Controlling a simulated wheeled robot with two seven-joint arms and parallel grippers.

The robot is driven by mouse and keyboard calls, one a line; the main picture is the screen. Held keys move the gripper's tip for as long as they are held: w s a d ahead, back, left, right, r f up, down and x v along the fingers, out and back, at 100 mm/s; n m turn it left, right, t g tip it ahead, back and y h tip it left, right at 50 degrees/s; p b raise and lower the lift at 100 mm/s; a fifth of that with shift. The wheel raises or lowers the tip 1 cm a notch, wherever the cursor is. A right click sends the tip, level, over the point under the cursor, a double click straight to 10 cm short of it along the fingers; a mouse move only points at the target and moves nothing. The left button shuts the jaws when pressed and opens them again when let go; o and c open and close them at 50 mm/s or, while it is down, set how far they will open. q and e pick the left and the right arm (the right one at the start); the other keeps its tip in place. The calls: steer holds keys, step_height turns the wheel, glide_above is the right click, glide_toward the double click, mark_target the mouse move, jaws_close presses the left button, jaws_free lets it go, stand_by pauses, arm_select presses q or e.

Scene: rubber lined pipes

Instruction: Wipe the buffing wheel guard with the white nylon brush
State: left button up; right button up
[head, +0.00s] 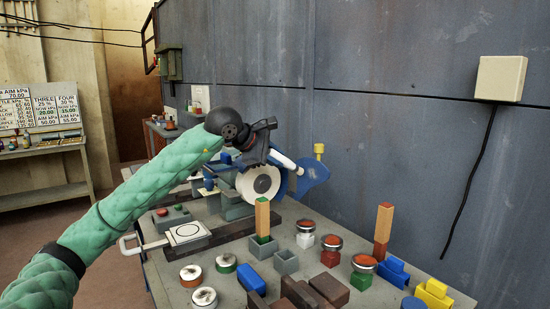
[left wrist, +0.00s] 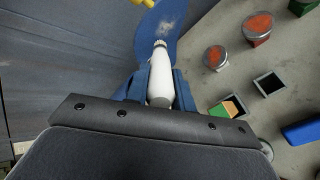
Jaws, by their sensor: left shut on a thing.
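My left gripper (head: 270,149) is above the bench machine, shut on the white nylon brush (head: 284,159). In the left wrist view the brush (left wrist: 160,72) stands between the two blue fingers, its far end pointing at the blue buffing wheel guard (left wrist: 165,30). The guard (head: 314,174) also shows in the head view, right of the pale round wheel (head: 260,185). A pale smudged patch marks the guard's face. The brush tip overlaps the guard's near edge in the wrist view; I cannot tell whether it touches. My right gripper is out of view.
A yellow knob (head: 319,149) sits at the guard's top. The grey wall (head: 420,150) rises close behind.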

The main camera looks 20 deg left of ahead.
arm_select(q)
steer(key=shift+w+d, duration=0.25)
steer(key=shift+w, duration=0.35)
stand_by(0.3)
steer(key=shift+s+d+b, duration=0.55)
steer(key=shift+s+d, duration=0.9)
steer(key=shift+d, duration=1.5)
steer(key=shift+w+a+b, duration=0.3)
steer(key=shift+w+a, duration=0.2)
steer(key=shift+a, duration=0.5)
steer(key=shift+w+a+b, duration=0.3)
steer(key=shift+w+a, duration=0.15)
steer(key=shift+a, duration=0.5)
steer(key=shift+w+a+b, duration=0.3)
steer(key=shift+w+a, duration=0.2)
steer(key=shift+a, duration=0.5)
steer(key=shift+s, duration=0.1)
